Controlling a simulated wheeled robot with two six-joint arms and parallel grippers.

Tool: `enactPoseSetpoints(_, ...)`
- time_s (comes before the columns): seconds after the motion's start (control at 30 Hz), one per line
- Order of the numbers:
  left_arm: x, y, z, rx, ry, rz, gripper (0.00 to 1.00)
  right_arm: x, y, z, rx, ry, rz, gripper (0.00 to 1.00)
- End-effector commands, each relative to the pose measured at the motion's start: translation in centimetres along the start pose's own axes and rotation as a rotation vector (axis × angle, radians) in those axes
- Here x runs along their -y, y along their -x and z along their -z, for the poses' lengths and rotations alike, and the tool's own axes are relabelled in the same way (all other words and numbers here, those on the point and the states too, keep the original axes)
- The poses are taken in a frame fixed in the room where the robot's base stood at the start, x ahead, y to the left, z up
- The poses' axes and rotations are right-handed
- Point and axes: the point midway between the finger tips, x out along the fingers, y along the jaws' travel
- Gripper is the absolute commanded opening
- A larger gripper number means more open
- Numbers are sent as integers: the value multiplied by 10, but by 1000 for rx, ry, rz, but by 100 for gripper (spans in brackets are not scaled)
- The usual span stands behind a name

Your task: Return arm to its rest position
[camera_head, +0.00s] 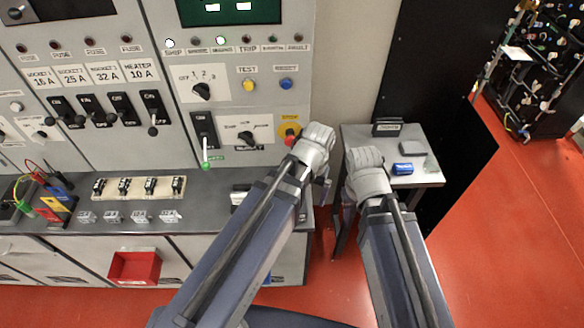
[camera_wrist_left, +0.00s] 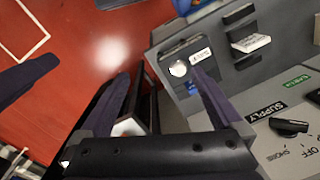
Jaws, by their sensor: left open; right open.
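My left arm (camera_head: 240,235) reaches up and right from the bottom of the head view. Its wrist end overlaps the panel's lower right corner, close to the red and yellow stop button (camera_head: 291,133). My left gripper (camera_wrist_left: 163,75) is open in the left wrist view, with nothing seen between its two dark fingers. My right arm (camera_head: 400,262) comes up from the bottom right. Its wrist end (camera_head: 366,170) is in front of the small side table. The right gripper's fingers are hidden behind its wrist in the head view.
The grey counter (camera_head: 215,205) runs along the panel and holds several small switch parts. The side table (camera_head: 428,172) carries a blue item (camera_head: 402,168) and dark boxes. A red bin (camera_head: 134,266) is on the cabinet front. Open red floor (camera_head: 510,240) lies right.

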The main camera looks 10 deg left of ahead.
Motion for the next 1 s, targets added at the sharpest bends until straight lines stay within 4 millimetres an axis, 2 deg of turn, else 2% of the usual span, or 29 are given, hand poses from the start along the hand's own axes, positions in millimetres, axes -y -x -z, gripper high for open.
enactPoseSetpoints(0.03,-12,0,-21,2,-66,11,100,0,0,0,0,0,0,50)
enactPoseSetpoints(0.17,-26,1,-40,7,-165,31,100,0,0,0,0,0,0,50)
enactPoseSetpoints(0.57,-29,-2,-42,9,-185,34,100,0,-3,0,0,0,0,50)
enactPoseSetpoints(0.67,-30,-14,-41,8,-185,35,100,1,-15,1,0,1,0,50)
enactPoseSetpoints(0.77,-31,-33,-41,8,-187,35,100,3,-34,2,0,3,-1,50)
enactPoseSetpoints(1.0,-35,-92,-38,8,-194,36,100,8,-93,5,0,10,-2,50)
